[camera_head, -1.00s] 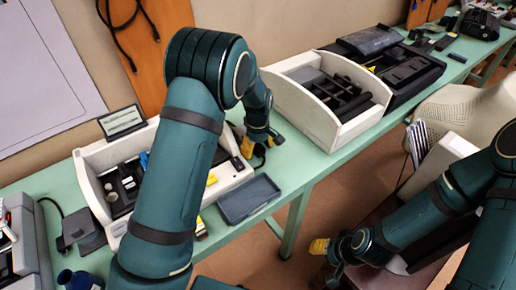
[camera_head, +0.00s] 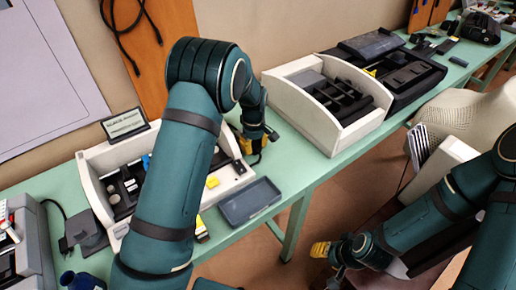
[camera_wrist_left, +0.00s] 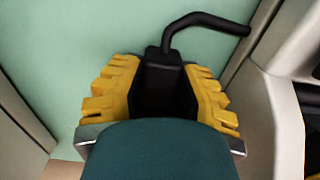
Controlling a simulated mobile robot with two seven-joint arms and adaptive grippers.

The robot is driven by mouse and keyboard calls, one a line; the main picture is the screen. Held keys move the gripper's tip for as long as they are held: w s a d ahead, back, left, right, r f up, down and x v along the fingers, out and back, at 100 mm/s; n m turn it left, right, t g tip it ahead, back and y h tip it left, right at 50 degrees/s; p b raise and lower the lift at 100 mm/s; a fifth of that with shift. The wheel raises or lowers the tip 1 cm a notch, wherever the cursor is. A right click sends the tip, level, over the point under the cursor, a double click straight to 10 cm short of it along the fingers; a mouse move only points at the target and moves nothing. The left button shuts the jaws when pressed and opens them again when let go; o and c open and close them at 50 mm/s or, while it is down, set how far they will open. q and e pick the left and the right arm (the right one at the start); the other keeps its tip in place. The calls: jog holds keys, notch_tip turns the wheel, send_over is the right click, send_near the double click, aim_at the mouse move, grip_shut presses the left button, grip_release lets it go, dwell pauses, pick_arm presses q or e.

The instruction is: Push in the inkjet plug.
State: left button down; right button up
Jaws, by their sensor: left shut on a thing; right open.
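My left gripper (camera_head: 252,148) is over the green bench, between two white-walled units. In the left wrist view its yellow fingers (camera_wrist_left: 163,95) are shut on a black plug (camera_wrist_left: 163,72). A black cable bends from the plug's top toward the upper right. A dark green rounded part hides the plug's lower end, so I cannot tell whether it touches a socket. In the head view the plug is too small to make out clearly. My right gripper (camera_head: 322,250) is open and empty, low and away from the bench.
A white open unit (camera_head: 90,180) stands at the left, partly behind my left arm. Another white unit (camera_head: 345,138) stands right of the gripper. A grey-blue tray (camera_head: 250,202) lies at the bench's front edge. Green bench top (camera_wrist_left: 100,30) shows around the plug.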

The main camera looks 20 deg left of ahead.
aim_at(253, 143)
pick_arm(q)
jog(key=c, duration=0.8)
grip_release()
jog(key=shift+w+a, duration=0.1)
jog(key=shift+a, duration=0.1)
jog(key=shift+c, duration=0.2)
jog(key=shift+o, duration=1.1)
jog(key=shift+w+f, duration=0.1)
notch_tip(253, 143, up, 12)
